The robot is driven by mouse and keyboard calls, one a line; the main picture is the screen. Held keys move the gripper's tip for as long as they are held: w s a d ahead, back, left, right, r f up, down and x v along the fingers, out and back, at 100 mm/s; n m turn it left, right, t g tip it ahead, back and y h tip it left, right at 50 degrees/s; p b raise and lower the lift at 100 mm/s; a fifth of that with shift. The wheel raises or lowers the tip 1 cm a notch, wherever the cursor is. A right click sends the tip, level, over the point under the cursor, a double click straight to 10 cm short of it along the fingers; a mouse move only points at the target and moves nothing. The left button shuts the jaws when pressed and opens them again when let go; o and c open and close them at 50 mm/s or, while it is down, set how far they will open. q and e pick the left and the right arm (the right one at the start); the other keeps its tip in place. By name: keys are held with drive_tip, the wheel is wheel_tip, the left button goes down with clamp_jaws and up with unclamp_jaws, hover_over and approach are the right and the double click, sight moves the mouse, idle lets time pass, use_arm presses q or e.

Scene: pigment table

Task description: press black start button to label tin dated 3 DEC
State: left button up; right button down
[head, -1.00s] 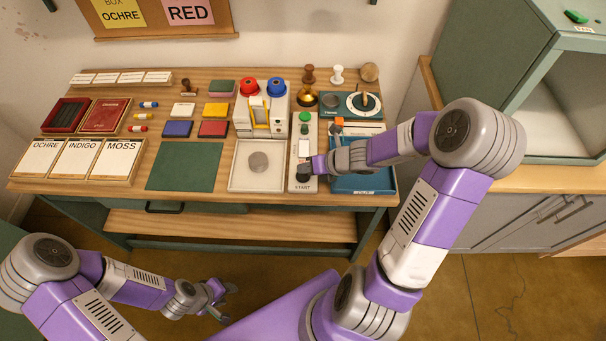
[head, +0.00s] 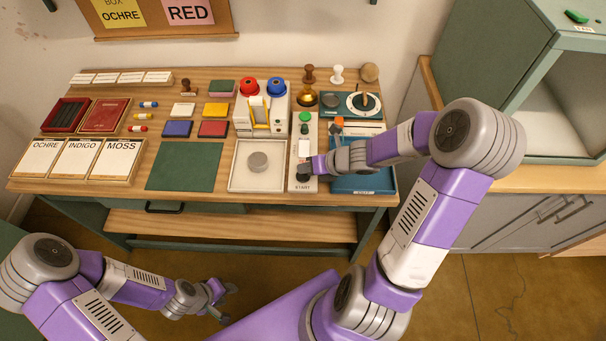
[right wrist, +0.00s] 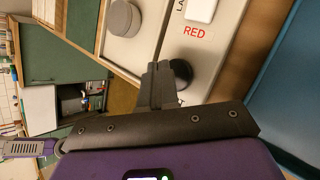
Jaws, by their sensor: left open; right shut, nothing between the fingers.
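The black start button (head: 304,172) is at the near end of a light control panel (head: 293,184) marked START. It also shows in the right wrist view (right wrist: 182,72). My right gripper (head: 312,165) is shut and empty at the button. In the right wrist view its fingertips (right wrist: 160,70) overlap the button's edge; I cannot tell whether they touch it. A round grey tin (head: 258,162) sits in the white tray (head: 240,183) left of the panel; no date is readable on it. My left gripper (head: 222,300) is open and empty, low in front of the table.
A green button (head: 305,116) and a white piece (head: 304,148) are further up the panel; a RED label (right wrist: 197,32) shows there in the right wrist view. A blue tray (head: 375,183) lies close on the right. A green mat (head: 185,167) on the left is clear.

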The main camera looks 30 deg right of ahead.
sight(306, 176)
drive_tip(key=shift+f+b, duration=0.35)
drive_tip(key=shift+f, duration=0.05)
drive_tip(key=shift+f+b, duration=0.45)
drive_tip(key=shift+f, duration=0.05)
idle(0.6)
drive_tip(key=shift+r, duration=0.1)
drive_tip(key=shift+r+p, duration=0.85)
drive_tip(key=shift+p, duration=0.1)
wheel_tip(306, 176, up, 5)
drive_tip(key=p, duration=0.5)
drive_tip(key=shift+r, duration=0.1)
idle(0.6)
